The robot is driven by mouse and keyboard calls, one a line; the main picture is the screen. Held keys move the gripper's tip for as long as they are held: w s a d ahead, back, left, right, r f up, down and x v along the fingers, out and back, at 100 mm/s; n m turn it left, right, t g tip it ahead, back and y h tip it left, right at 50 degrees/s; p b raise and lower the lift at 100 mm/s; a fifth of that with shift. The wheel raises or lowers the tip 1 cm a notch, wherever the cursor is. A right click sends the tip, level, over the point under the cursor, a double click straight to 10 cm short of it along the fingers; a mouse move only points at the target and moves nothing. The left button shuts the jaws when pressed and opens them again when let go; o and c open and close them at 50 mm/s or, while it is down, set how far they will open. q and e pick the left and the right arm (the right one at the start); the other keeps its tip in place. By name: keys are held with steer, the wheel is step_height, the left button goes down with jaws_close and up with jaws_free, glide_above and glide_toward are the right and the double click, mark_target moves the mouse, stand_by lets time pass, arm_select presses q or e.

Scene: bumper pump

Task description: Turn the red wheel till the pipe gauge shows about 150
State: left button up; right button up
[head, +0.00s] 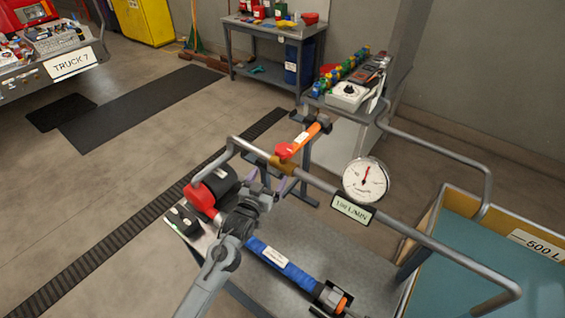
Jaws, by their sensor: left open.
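The red wheel (284,151) sits above a brass fitting (283,164) on the grey pipe (325,187), near the middle of the head view. The round white pipe gauge (366,180) stands on the same pipe to the right. Its red needle points nearly straight up; the numbers are too small to read. A label plate (352,209) hangs below it. My left gripper (267,179) is open, just below and left of the wheel, and seems apart from it. Its fingers are small and partly hidden by the wrist and pipe. My right gripper is out of view.
A grey bench (330,245) below the pipe carries a blue roll-shaped tool (282,262) and a red and black machine (213,191). An orange-handled tool (306,138) lies behind the wheel. A teal tank marked 500 L (500,250) stands right. Floor at left is mostly clear.

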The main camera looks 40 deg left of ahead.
mark_target(281, 157)
arm_select(q)
steer(key=shift+t+y, duration=0.3)
steer(key=shift+t, duration=0.1)
steer(key=x, duration=0.4)
steer(key=b+x, duration=0.1)
steer(key=x, duration=0.3)
steer(key=b+x, duration=0.1)
steer(key=x, duration=0.3)
steer(key=shift+w+d+r, duration=0.2)
steer(key=shift+r, duration=0.15)
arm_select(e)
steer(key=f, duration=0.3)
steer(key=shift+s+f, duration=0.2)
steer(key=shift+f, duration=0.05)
arm_select(q)
steer(key=c, duration=1)
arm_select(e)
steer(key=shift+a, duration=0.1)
